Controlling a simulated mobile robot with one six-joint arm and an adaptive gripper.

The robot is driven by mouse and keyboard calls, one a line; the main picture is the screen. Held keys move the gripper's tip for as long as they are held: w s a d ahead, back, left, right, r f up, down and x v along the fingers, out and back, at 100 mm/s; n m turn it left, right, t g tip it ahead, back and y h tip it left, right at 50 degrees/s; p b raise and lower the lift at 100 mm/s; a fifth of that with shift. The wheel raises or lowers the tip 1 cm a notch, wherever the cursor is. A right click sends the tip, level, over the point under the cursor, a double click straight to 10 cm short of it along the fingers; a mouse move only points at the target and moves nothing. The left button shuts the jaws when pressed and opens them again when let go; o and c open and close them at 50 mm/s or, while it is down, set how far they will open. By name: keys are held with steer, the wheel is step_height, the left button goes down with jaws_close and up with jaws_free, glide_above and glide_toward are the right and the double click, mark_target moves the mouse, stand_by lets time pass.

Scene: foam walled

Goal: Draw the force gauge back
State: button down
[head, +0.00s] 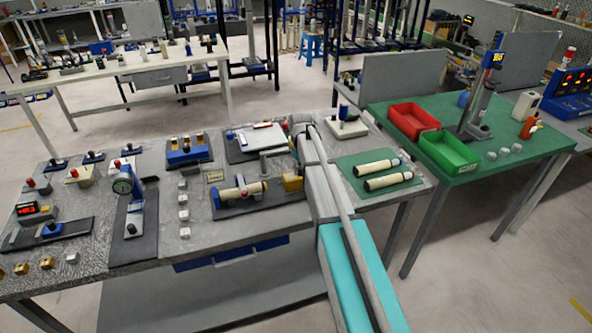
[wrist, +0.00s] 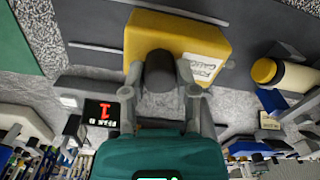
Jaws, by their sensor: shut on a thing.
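The force gauge (wrist: 205,45) is a yellow block with a white label in the wrist view. A dark grey round post (wrist: 159,70) stands at its near side. My gripper (wrist: 160,85) has its fingers on both sides of this post and is closed on it. In the head view the yellow block (head: 292,183) sits at the right end of a dark fixture base (head: 225,210), beside my arm. A cream cylinder with a yellow end (wrist: 290,75) lies in the fixture, apart from the gauge. My gripper's fingertips are hard to make out in the head view.
A small black display with a red digit (wrist: 100,112) is left of the gripper in the wrist view. A green mat with two cream cylinders (head: 380,175) lies right of my arm. Several small metal blocks (head: 183,200) stand left of the fixture.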

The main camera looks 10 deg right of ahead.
steer(key=shift+w+d, duration=0.1)
steer(key=shift+d, duration=0.65)
steer(key=shift+c, duration=1.9)
jaws_free()
steer(key=shift+d, duration=0.1)
steer(key=shift+a, duration=0.2)
